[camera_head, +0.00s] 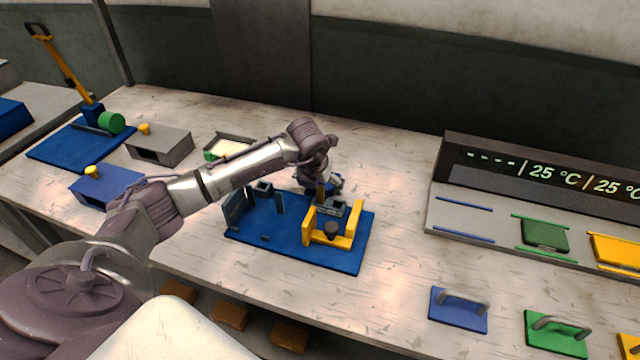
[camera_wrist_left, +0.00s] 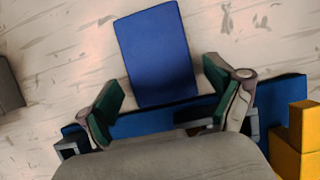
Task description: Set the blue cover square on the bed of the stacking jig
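The stacking jig has a blue base (camera_head: 270,235) on the table, with dark uprights at its left and a yellow frame (camera_head: 325,238) at its right. A plain blue rectangular slab, seemingly the cover (camera_wrist_left: 157,52), shows in the left wrist view beyond the jig's base (camera_wrist_left: 140,124); I cannot tell if they touch. I cannot pick this slab out in the head view, where my arm blocks the area. My right gripper is out of view.
A blue block (camera_head: 103,186) and a grey block (camera_head: 160,145), each with a yellow knob, stand left. A heater panel (camera_head: 540,175) stands right, with handled blue (camera_head: 458,310) and green (camera_head: 555,335) plates before it. Bare table lies between jig and panel.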

